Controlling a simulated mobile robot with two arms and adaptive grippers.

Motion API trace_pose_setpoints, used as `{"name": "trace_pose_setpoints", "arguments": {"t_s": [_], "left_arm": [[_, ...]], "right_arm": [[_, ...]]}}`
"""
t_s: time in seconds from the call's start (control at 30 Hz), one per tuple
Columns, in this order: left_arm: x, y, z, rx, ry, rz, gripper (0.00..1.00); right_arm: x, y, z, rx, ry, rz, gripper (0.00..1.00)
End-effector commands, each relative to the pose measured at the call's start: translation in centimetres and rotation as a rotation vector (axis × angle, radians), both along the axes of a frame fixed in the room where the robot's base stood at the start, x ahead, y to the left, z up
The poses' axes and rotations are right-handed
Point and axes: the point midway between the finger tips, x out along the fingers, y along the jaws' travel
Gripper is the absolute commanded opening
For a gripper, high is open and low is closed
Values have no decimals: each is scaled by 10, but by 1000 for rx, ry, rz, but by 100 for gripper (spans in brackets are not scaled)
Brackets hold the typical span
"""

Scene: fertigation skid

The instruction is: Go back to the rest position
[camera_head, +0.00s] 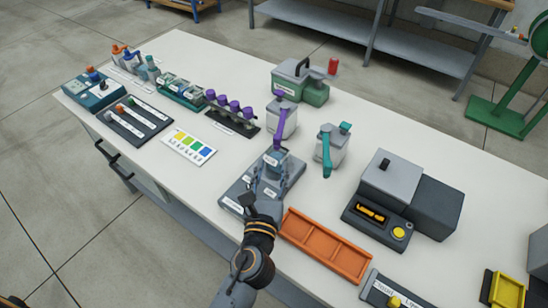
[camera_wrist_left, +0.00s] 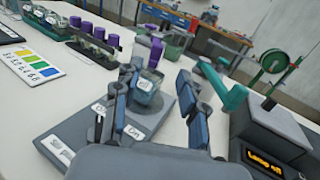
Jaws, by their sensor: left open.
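My left gripper (camera_head: 272,172) is above the grey plate device (camera_head: 238,190) near the front edge of the white table. Its two fingers are open and spread apart, as the left wrist view also shows (camera_wrist_left: 155,95). A small clear labelled container (camera_head: 278,156) stands at the device's far end. It appears between the fingers in the left wrist view (camera_wrist_left: 147,88), with a gap visible on the right side; contact on the left cannot be told. My right gripper is in neither view.
A purple-handled bottle (camera_head: 283,115) and a teal-handled bottle (camera_head: 330,148) stand beyond the gripper. An orange tray (camera_head: 325,246) lies to the right, near a grey instrument (camera_head: 388,184) with a lit display. A purple-capped rack (camera_head: 232,114) and colour card (camera_head: 188,146) lie left.

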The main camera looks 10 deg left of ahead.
Motion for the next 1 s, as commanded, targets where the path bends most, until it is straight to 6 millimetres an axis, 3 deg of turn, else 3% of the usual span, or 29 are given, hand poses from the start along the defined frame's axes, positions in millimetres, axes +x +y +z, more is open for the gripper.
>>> {"name": "trace_pose_setpoints", "arguments": {"t_s": [0.67,0.77,0.87,1.0], "left_arm": [[-5,6,-1,-39,10,17,42],[-9,30,-9,-202,51,85,42],[-19,69,-25,-510,116,221,42],[-49,123,-57,-1050,196,483,42]], "right_arm": [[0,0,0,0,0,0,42],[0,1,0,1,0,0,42],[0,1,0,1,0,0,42],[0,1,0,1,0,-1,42]]}}
